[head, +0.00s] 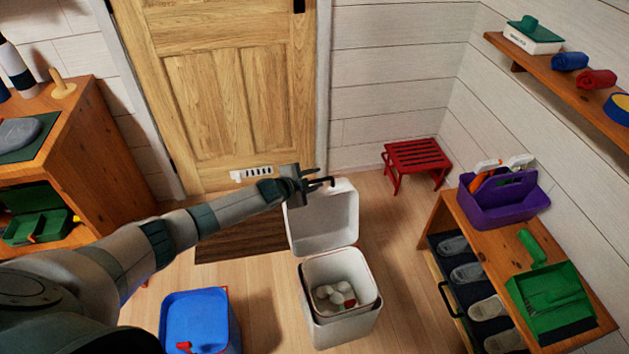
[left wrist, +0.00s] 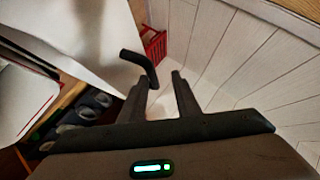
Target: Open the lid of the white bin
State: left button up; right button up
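The white bin (head: 343,333) stands on the floor right of the middle in the head view. Its lid (head: 325,222) is swung up and back, standing raised behind the open bin. Pale crumpled things and a red piece (head: 349,303) lie inside. My left gripper (head: 312,183) is at the lid's upper edge. In the left wrist view its two fingers (left wrist: 162,88) are apart with nothing clearly between them. A bent black bar (left wrist: 140,65), seemingly the lid's handle, lies just beyond the left finger; contact is unclear. My right gripper is out of view.
A blue bin (head: 197,322) stands left of the white one. A wooden door (head: 225,90) and brown mat (head: 235,237) are behind. A red stool (head: 418,156) stands behind right, and a shoe bench (head: 500,237) with a purple caddy (head: 503,203) is at right.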

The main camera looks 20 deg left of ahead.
pick_arm(q)
jog(key=shift+s+f, duration=0.15)
jog(key=shift+f, duration=0.05)
